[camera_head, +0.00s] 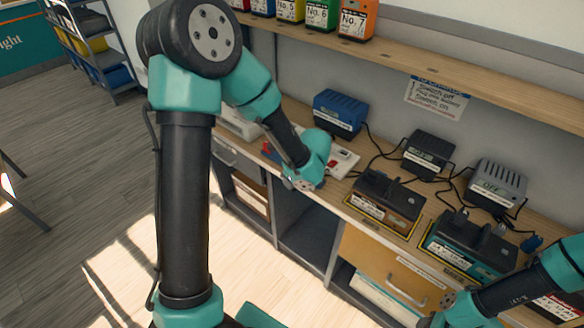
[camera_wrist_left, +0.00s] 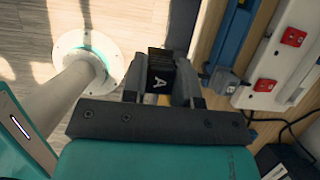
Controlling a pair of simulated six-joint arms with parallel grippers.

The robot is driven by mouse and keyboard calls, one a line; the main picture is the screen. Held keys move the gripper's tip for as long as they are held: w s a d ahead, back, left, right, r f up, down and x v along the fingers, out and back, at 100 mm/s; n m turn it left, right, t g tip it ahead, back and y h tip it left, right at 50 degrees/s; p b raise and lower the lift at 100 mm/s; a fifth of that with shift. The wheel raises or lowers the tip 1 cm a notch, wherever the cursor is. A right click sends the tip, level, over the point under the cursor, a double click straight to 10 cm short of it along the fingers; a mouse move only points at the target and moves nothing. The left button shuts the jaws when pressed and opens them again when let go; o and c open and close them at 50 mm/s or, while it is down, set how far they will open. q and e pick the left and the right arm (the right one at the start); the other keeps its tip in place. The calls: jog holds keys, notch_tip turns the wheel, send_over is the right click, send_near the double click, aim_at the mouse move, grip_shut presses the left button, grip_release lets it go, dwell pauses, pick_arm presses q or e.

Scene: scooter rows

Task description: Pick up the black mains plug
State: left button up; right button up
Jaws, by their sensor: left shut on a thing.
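The black mains plug (camera_wrist_left: 160,77), a black block marked with a white letter A, sits between the two fingers of my left gripper (camera_wrist_left: 161,90) in the left wrist view. The fingers are shut on it. In the head view my left wrist is above the bench's front edge, by the white power strip (camera_head: 343,163); the fingers and plug are hidden there. The power strip (camera_wrist_left: 285,50) with red switches is right of the gripper in the wrist view. My right arm comes in at the lower right of the head view; its fingers cannot be seen.
A blue charger (camera_head: 340,113) and grey chargers (camera_head: 428,152) (camera_head: 496,183) stand along the back of the bench with loose black cables. Black batteries (camera_head: 385,201) (camera_head: 470,244) sit at the front. A shelf (camera_head: 430,68) runs above.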

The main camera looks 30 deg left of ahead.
pick_arm(q)
jog(key=shift+s+d, duration=0.35)
jog(key=shift+s, duration=0.2)
